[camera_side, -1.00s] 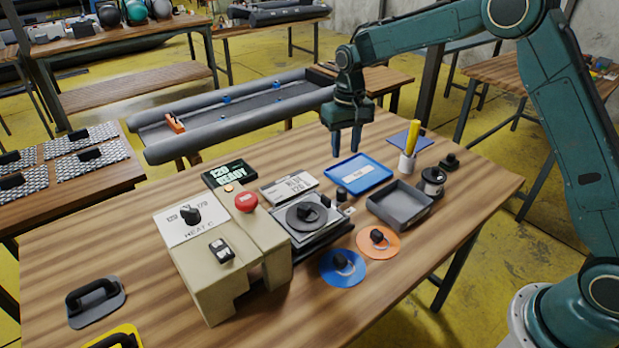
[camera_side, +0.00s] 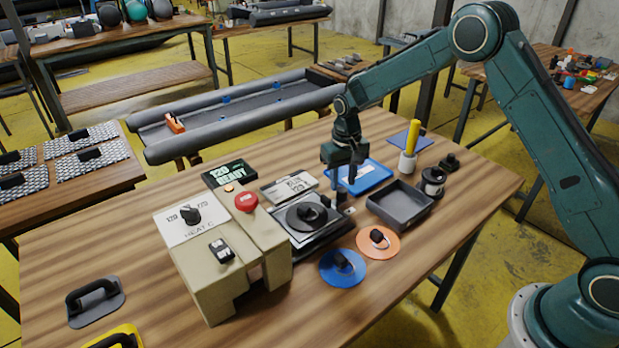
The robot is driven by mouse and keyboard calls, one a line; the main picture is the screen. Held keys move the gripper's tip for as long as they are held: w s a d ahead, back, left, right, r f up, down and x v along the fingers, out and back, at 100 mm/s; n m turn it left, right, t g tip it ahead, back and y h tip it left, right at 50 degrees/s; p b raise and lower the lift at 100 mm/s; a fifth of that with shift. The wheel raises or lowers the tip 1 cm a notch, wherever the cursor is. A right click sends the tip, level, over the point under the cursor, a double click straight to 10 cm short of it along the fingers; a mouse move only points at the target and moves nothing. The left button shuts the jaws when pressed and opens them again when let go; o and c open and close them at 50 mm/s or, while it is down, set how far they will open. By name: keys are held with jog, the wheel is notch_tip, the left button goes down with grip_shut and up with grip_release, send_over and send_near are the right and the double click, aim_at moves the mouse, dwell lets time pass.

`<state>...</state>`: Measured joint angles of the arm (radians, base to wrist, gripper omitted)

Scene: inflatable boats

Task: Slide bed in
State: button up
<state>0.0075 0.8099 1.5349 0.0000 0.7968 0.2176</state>
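The beige heat press (camera_side: 222,262) stands at the table's middle left, with a dial, a rocker switch and a red button (camera_side: 246,202). Its bed (camera_side: 289,237) is a flat plate sticking out on the right side, with a black disc and knob (camera_side: 311,213) lying on it. A small dark upright knob (camera_side: 341,198) is at the bed's right end. My gripper (camera_side: 343,186) points down just above and around this knob's top, fingers apart. I cannot tell whether the fingers touch it. A display (camera_side: 229,173) reading "120 READY" stands behind the press.
A blue tray (camera_side: 374,180) lies behind my gripper, and a grey open bin (camera_side: 400,207) is to its right. Orange (camera_side: 376,250) and blue (camera_side: 343,280) discs with knobs lie in front. A white cup (camera_side: 408,162) holds a yellow stick.

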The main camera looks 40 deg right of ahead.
aim_at(342, 189)
jog(key=shift+f, duration=1.9)
grip_shut()
